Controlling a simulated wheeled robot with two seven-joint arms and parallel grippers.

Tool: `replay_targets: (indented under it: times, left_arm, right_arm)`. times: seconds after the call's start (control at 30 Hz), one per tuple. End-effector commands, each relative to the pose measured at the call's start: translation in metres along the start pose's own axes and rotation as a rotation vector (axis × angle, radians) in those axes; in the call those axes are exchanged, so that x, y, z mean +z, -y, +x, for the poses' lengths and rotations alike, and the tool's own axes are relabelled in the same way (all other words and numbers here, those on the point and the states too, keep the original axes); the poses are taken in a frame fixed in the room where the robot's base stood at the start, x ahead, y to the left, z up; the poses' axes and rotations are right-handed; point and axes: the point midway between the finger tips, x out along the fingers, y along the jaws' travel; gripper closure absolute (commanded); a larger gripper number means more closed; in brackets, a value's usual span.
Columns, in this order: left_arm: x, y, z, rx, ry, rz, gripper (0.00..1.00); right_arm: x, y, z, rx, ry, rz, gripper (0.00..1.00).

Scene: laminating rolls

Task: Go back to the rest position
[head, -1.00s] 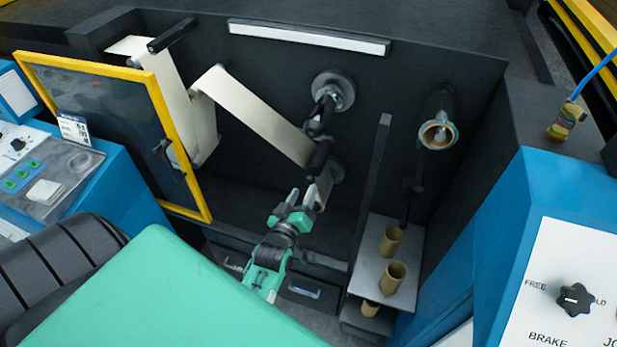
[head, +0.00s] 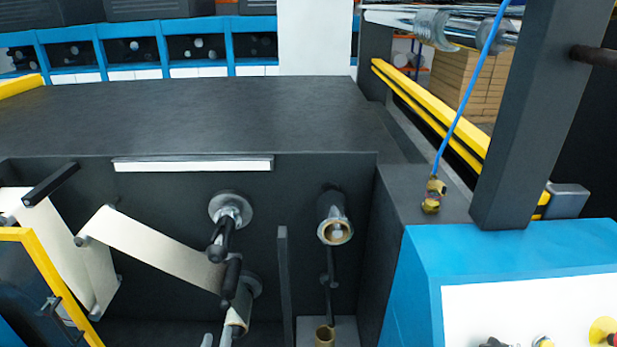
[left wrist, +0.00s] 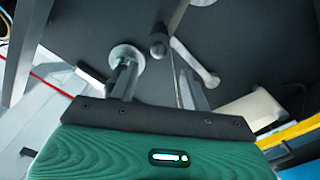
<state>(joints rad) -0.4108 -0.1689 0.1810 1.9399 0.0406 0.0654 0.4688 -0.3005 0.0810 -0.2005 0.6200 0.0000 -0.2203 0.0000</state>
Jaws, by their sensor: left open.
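The fingertips of my left gripper (head: 216,339) just show at the bottom edge of the head view, below the lower spindle with its roll (head: 236,318). In the left wrist view my left gripper (left wrist: 158,82) has its two fingers apart with nothing held between them, facing the dark machine panel. A pale web (head: 155,247) runs down from a roller to the black rollers by that spindle. My right gripper is out of view.
A yellow-framed door (head: 50,275) stands at the left. A dark upright bar (head: 283,285) rises right of my gripper. A blue control cabinet (head: 430,265) and a dark post (head: 530,120) are at the right. The machine's dark top (head: 200,115) is clear.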

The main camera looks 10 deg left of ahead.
Motion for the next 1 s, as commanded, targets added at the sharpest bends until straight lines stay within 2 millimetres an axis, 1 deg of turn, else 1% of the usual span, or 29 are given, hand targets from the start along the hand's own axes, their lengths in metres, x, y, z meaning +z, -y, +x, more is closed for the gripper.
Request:
replay_targets:
  times: [0.07, 0.17, 0.27, 0.3, 0.37, 0.4, 0.47, 0.5, 0.57, 0.6, 0.67, 0.7, 0.77, 0.8, 0.83, 0.87, 0.9, 1.0]
  left_arm:
    - [0.012, 0.003, 0.0, -0.004, 0.024, 0.008, 0.53]
    - [0.048, 0.015, -0.002, -0.018, 0.1, 0.037, 0.53]
    - [0.111, 0.034, -0.011, -0.039, 0.234, 0.091, 0.53]
    - [0.139, 0.044, -0.018, -0.047, 0.297, 0.119, 0.53]
    - [0.181, 0.06, -0.033, -0.058, 0.395, 0.164, 0.53]
    - [0.208, 0.071, -0.044, -0.063, 0.459, 0.197, 0.53]
    - [0.245, 0.088, -0.064, -0.071, 0.556, 0.246, 0.53]
    - [0.269, 0.1, -0.079, -0.075, 0.62, 0.279, 0.53]
    - [0.302, 0.12, -0.105, -0.08, 0.72, 0.333, 0.53]
    - [0.323, 0.134, -0.124, -0.083, 0.785, 0.369, 0.53]
    - [0.349, 0.157, -0.154, -0.085, 0.884, 0.426, 0.53]
    - [0.365, 0.172, -0.175, -0.086, 0.949, 0.464, 0.53]
    - [0.385, 0.196, -0.209, -0.087, 1.048, 0.523, 0.53]
    - [0.395, 0.213, -0.233, -0.088, 1.113, 0.562, 0.53]
    - [0.402, 0.226, -0.251, -0.087, 1.161, 0.591, 0.53]
    - [0.407, 0.238, -0.268, -0.088, 1.208, 0.619, 0.53]
    - [0.411, 0.254, -0.29, -0.088, 1.265, 0.656, 0.53]
    - [0.416, 0.288, -0.337, -0.087, 1.389, 0.731, 0.53]
  right_arm:
    - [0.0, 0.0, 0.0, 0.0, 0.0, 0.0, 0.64]
    - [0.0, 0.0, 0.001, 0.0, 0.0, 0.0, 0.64]
    - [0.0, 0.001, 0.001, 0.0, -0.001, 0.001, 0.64]
    - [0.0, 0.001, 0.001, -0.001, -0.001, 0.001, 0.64]
    - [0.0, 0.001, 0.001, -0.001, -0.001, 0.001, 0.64]
    - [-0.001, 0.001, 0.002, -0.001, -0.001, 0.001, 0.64]
    - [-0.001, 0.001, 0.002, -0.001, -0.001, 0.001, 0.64]
    - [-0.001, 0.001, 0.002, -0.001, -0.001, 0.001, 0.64]
    - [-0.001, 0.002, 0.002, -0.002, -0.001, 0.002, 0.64]
    - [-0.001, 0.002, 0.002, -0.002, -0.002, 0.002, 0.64]
    - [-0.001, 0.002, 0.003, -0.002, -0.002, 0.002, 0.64]
    - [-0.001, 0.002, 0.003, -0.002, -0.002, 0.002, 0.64]
    - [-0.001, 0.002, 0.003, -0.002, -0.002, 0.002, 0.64]
    - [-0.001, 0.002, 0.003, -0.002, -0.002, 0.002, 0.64]
    - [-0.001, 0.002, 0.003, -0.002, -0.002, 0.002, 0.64]
    - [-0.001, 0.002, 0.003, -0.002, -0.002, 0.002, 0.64]
    - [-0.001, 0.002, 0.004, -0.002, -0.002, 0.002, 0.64]
    - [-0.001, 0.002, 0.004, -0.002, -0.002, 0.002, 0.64]
